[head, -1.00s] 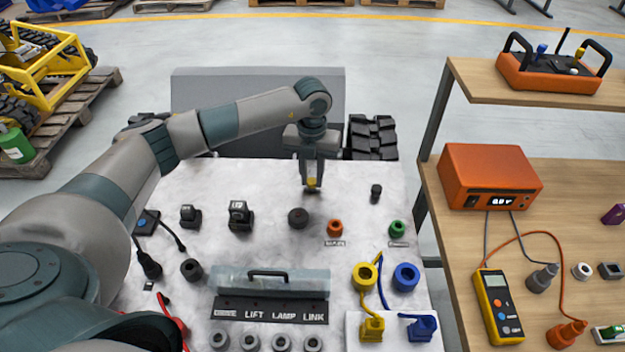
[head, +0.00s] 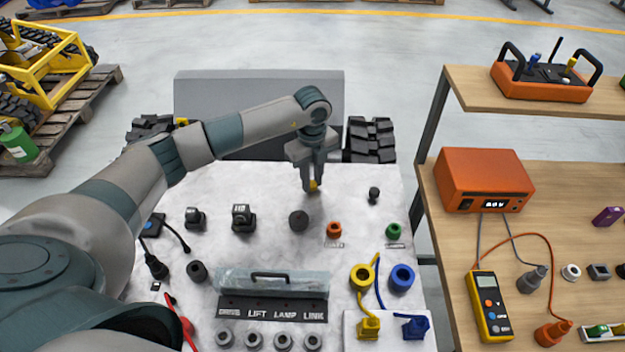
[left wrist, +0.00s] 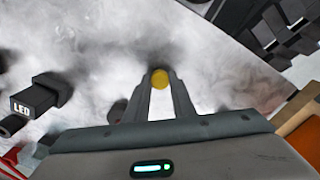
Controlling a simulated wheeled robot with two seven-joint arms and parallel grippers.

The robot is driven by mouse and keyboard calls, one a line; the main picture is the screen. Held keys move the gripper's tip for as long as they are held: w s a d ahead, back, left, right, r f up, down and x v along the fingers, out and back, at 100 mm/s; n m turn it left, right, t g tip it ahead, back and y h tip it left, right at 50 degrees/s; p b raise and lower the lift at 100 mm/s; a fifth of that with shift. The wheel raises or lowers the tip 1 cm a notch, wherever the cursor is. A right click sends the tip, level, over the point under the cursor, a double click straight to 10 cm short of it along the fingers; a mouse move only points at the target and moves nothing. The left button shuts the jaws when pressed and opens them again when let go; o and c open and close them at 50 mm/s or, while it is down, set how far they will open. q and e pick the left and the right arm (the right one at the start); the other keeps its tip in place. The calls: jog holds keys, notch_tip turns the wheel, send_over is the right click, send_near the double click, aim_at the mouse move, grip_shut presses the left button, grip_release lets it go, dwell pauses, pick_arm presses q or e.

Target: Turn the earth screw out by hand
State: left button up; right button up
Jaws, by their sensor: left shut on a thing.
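My left gripper (head: 313,187) points down at the far part of the pale carrier top (head: 352,190). Its fingers are shut on a small yellow screw head (head: 313,184). The yellow screw also shows between the fingertips in the left wrist view (left wrist: 160,79). Its lower part is hidden, so I cannot tell how far it sits in the surface. My right gripper is in neither view.
A dark round knob (head: 298,221) and an orange socket (head: 334,229) stand just nearer than the gripper. A black post (head: 374,194) and a green socket (head: 394,231) are to the right. A wooden bench with an orange meter box (head: 482,180) stands at the right.

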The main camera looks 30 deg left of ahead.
pick_arm(q)
jog(key=shift+f, duration=0.15)
jog(key=shift+s, duration=0.1)
jog(key=shift+n+p, duration=0.55)
jog(key=shift+n, duration=0.35)
jog(key=shift+r+n+p, duration=0.2)
jog(key=shift+n+p, duration=0.5)
jog(key=shift+n, duration=0.4)
jog(key=n+p, duration=0.2)
jog(key=n, duration=0.1)
jog(key=shift+n+p, duration=0.7)
jog(key=shift+n, duration=0.5)
jog(key=shift+f+n, duration=0.2)
jog(key=shift+n, duration=0.1)
